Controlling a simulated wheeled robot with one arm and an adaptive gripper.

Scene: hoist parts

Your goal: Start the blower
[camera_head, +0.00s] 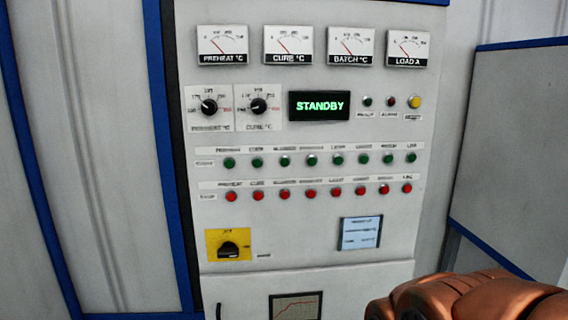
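A grey control panel (300,217) faces me. It has a row of green buttons above a row of red buttons. The small labels over both rows are blurred; the third in each row seems to read blower. Under it are a green button (285,160) in the upper row and a red button (284,194) in the lower row. The row name at the left of the green row looks like start. The display (319,105) reads STANDBY in green. A copper-coloured part of my arm shows at the lower right; no gripper fingers are visible.
Four dial gauges (222,45) line the panel's top. Two black knobs (209,106) sit left of the display, small lamps (367,101) and a yellow button (414,102) right of it. A black rotary switch (229,249) is on a yellow plate. A blue-edged panel (510,150) stands right.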

